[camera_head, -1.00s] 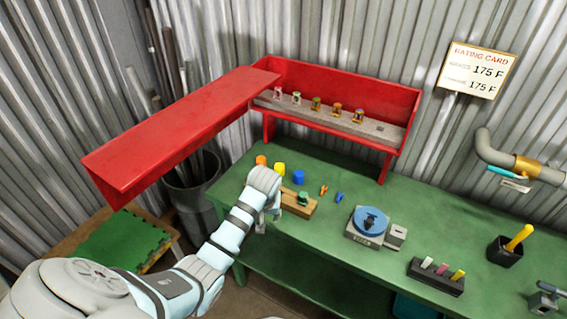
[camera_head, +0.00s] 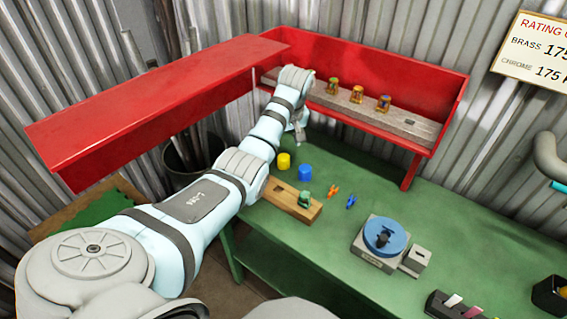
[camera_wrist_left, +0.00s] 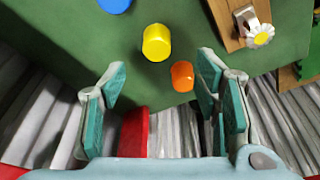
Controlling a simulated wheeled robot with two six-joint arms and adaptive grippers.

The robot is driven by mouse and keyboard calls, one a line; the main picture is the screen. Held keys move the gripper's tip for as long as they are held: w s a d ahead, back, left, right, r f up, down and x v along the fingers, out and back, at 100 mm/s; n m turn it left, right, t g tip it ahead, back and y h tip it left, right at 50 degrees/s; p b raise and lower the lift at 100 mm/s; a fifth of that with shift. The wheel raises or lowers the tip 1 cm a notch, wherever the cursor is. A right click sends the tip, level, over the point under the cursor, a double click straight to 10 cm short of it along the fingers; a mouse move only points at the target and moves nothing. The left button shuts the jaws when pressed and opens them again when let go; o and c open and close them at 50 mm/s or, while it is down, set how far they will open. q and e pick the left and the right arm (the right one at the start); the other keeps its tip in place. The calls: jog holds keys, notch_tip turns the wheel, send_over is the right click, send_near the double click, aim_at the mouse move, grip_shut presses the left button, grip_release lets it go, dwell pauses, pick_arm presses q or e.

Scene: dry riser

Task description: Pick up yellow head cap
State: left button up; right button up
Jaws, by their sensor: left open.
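The yellow head cap (camera_head: 284,160) is a short yellow cylinder on the green bench top, just right of my left arm in the head view. In the left wrist view the yellow cap (camera_wrist_left: 156,42) lies beyond the fingertips, apart from them. My left gripper (camera_wrist_left: 161,82) is open and empty, with a green-padded finger on each side. In the head view my left gripper (camera_head: 300,123) is above the back of the bench, in front of the red cabinet. My right gripper is not in view.
A blue cap (camera_head: 305,172) stands right of the yellow one. An orange cap (camera_wrist_left: 182,76) is close to the yellow one, near the right finger in the wrist view. A wooden block (camera_head: 283,199) lies in front. The red cabinet (camera_head: 392,77) and its open lid (camera_head: 150,95) are near my arm.

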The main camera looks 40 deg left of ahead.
aim_at(284, 157)
pick_arm(q)
jog(key=b+x, duration=0.2)
jog(key=x, duration=0.6)
jog(key=shift+w+d+f+b, duration=0.15)
jog(key=shift+w+f+b, duration=0.05)
jog(key=shift+w+b, duration=0.1)
jog(key=shift+f, duration=0.35)
jog(key=shift+s+a+r, duration=0.1)
jog(key=shift+a, duration=0.1)
jog(key=c, duration=0.8)
